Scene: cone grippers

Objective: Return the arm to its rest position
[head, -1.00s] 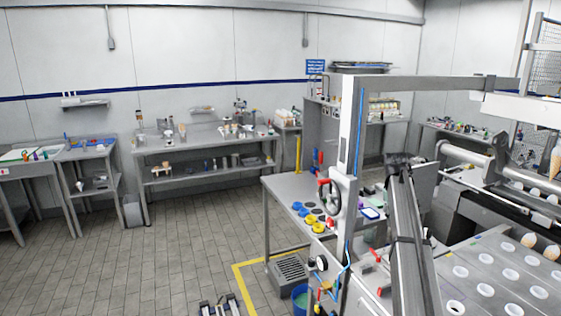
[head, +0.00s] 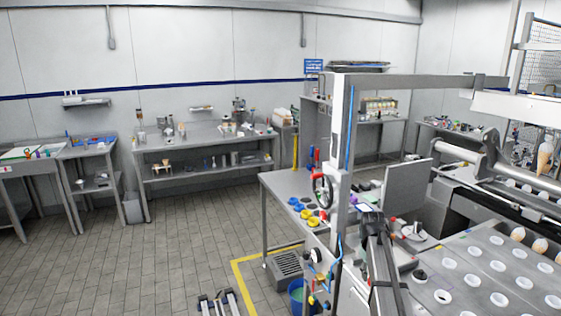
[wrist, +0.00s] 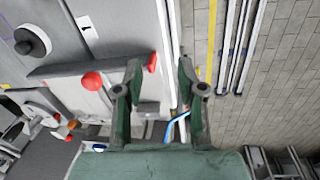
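My gripper (wrist: 159,68) shows in the wrist view as two dark green fingers, spread apart with nothing between them. It is open and empty. Beyond the fingers are a grey machine panel (wrist: 120,30) with red knobs (wrist: 92,81) and the tiled floor (wrist: 285,70). In the head view my arm (head: 382,262) comes up from the bottom right, with a dark part at its upper end beside the grey column (head: 340,150). The finger opening cannot be made out there.
A grey work table (head: 282,190) with yellow and blue round parts stands left of the column. A conveyor plate (head: 470,295) with white cups lies to the right, with filled cones (head: 540,246) at its edge. The tiled floor (head: 190,230) at left is mostly clear.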

